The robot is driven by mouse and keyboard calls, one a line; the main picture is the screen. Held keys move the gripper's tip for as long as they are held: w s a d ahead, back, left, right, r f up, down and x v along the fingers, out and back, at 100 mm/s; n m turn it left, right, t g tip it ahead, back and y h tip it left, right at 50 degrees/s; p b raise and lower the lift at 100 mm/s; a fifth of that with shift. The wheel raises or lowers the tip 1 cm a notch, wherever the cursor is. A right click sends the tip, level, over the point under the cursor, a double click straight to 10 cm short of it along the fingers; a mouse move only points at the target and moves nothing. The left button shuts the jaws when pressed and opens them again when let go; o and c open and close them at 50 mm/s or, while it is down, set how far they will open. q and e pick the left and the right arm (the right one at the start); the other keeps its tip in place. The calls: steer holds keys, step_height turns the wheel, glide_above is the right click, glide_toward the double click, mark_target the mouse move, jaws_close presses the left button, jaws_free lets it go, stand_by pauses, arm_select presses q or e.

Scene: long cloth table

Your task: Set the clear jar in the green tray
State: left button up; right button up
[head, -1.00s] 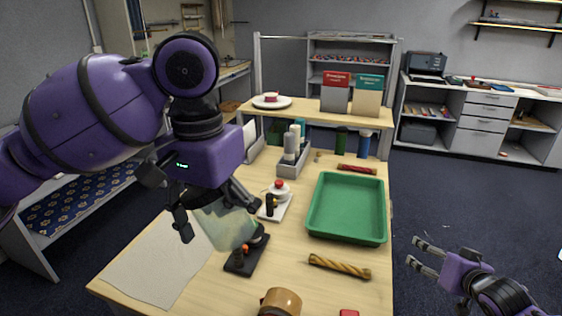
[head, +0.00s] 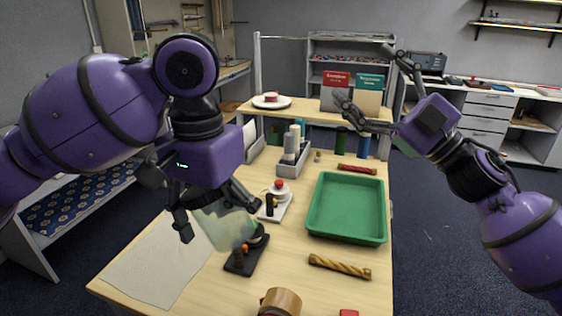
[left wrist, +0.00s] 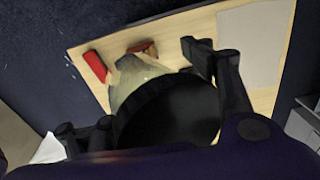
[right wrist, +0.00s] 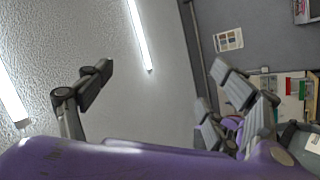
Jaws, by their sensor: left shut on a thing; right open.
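The clear jar (head: 228,227) is see-through and pale greenish, and it is tilted in my left gripper (head: 212,212). The left gripper is shut on it, above the table's left half. In the left wrist view the jar (left wrist: 138,80) shows between the fingers, with a dark round part nearest the camera. The green tray (head: 346,210) lies empty on the table's right side, to the right of the jar. My right gripper (head: 368,85) is open and empty, raised behind and above the tray. In the right wrist view its fingers stand apart against the ceiling and wall.
A black stand (head: 240,262) sits just below the jar. A twisted golden bar (head: 340,266) lies in front of the tray, and a brown cup (head: 281,301) at the front edge. A grey caddy (head: 292,166) and red bar (head: 357,169) are farther back.

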steer(key=s+a+r+n+g+y, duration=0.35)
steer(key=s+a+n+g, duration=0.45)
steer(key=n, duration=0.3)
steer(key=n+g+h, duration=0.7)
steer(key=n+g, duration=0.1)
steer(key=n, duration=0.7)
glide_above(226, 207)
steer(key=d, duration=0.5)
step_height(226, 207, down, 7)
steer(key=w+a+f+n+h, duration=0.1)
steer(key=a+f+h, duration=0.1)
steer(key=f, duration=0.2)
steer(key=w+a+f+n+t+h, duration=0.1)
steer(key=f+h, duration=0.1)
steer(key=f, duration=0.2)
steer(key=a+f+n+t+h, duration=0.1)
steer(key=a+f+h, duration=0.1)
steer(key=f, duration=0.2)
steer(key=shift+w+a+f+n, duration=0.35)
steer(key=shift+w+f+n, duration=0.05)
